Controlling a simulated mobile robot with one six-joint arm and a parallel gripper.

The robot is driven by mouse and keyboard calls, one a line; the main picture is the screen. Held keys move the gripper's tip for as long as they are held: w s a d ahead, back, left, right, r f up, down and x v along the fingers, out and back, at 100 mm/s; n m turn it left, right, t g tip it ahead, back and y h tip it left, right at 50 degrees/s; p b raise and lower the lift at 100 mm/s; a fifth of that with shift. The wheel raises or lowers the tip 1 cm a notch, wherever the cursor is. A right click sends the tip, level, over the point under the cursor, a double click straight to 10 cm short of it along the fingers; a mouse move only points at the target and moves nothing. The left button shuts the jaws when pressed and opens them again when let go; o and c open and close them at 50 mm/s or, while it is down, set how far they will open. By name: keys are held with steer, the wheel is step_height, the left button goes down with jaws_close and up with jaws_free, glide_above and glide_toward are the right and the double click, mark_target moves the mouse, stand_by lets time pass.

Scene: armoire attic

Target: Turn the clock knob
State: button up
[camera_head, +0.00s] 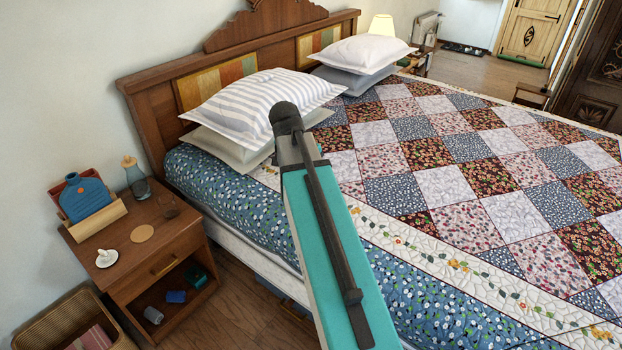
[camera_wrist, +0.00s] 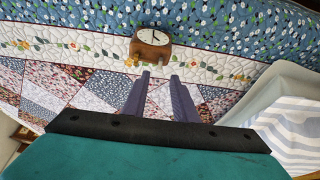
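A small clock (camera_wrist: 151,46) with a brown wooden body and a round white face sits on the bed quilt in the wrist view. It lies on the cream floral border of the quilt, near the blue flowered part. In the head view the clock and the gripper do not show, and my arm covers part of the bed.
The bed with its patchwork quilt (camera_head: 468,193) fills the middle and right. Striped pillow (camera_head: 262,99) and white pillow (camera_head: 362,49) lie by the wooden headboard (camera_head: 170,83). A nightstand (camera_head: 172,240) with small items stands at left, beside a wicker basket (camera_head: 48,325).

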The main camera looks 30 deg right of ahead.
steer(key=shift+v, duration=2.55)
steer(key=s+a+f+n+g+y, duration=0.1)
steer(key=s+a+f+g, duration=0.3)
steer(key=f, duration=0.7)
steer(key=s+a+f+n+t, duration=0.15)
steer(key=a+f, duration=0.35)
steer(key=f, duration=0.5)
steer(key=s+a+f+n+g+y, duration=0.15)
steer(key=s+a+f, duration=0.3)
steer(key=f, duration=0.65)
steer(key=s+a+f+n+g+y, duration=0.1)
steer(key=s+a+f+n, duration=0.4)
steer(key=s+f, duration=0.6)
steer(key=s+a+f+n+g, duration=0.2)
steer(key=s+a+f+n, duration=0.3)
steer(key=s+f, duration=0.5)
steer(key=shift+s+a+f+y, duration=0.35)
steer(key=shift+s+a, duration=0.4)
steer(key=shift+a, duration=0.1)
